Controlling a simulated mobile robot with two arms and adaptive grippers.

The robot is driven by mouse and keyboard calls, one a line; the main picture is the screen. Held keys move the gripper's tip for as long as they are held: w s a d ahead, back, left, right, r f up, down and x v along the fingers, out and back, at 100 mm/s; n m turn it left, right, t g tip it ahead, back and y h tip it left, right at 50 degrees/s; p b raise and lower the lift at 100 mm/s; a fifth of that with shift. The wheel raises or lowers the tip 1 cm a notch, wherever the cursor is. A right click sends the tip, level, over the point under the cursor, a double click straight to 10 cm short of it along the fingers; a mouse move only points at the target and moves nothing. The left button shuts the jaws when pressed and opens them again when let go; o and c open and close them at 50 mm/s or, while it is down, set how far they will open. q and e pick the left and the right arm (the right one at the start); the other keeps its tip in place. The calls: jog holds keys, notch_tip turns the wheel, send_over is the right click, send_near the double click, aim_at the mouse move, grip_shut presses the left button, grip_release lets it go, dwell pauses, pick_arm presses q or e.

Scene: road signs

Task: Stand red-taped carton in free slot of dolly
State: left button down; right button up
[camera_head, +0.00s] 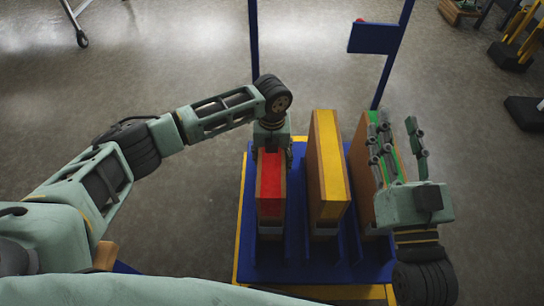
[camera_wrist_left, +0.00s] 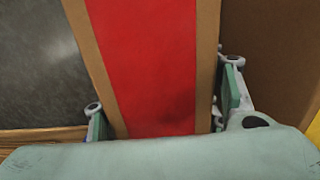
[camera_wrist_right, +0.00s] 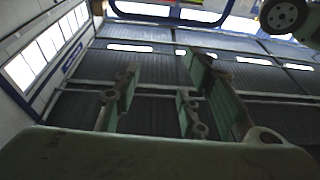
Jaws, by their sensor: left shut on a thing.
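The red-taped carton (camera_head: 270,185) stands upright in the left slot of the blue dolly (camera_head: 300,262). My left gripper (camera_head: 271,150) is shut on its upper far part from above. In the left wrist view the red tape (camera_wrist_left: 150,60) runs between the two fingers, one on each side of the carton. A yellow-taped carton (camera_head: 330,165) stands in the middle slot. A green-taped carton (camera_head: 366,165) stands in the right slot, partly hidden by my right gripper (camera_head: 398,140), which is open and empty with its fingers apart.
Blue posts rise from the dolly's far side, and a blue plate (camera_head: 373,38) is on the right one. The yellow-taped carton stands close to the right of the red-taped one. Bare floor (camera_head: 190,75) lies left of the dolly. A wheeled stand leg (camera_head: 80,35) and dark blocks (camera_head: 524,112) are farther off.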

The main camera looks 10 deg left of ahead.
pick_arm(q)
jog(key=shift+f, duration=0.15)
pick_arm(e)
jog(key=shift+s+r, duration=0.1)
jog(key=shift+r, duration=0.35)
pick_arm(q)
jog(key=shift+f, duration=0.15)
pick_arm(e)
jog(key=shift+r+t, duration=0.25)
jog(key=shift+t, duration=0.15)
jog(key=shift+a, duration=0.1)
pick_arm(q)
jog(key=c, duration=0.7)
grip_release()
jog(key=shift+o, duration=0.9)
notch_tip(320, 180, up, 12)
pick_arm(e)
jog(key=shift+s, duration=0.1)
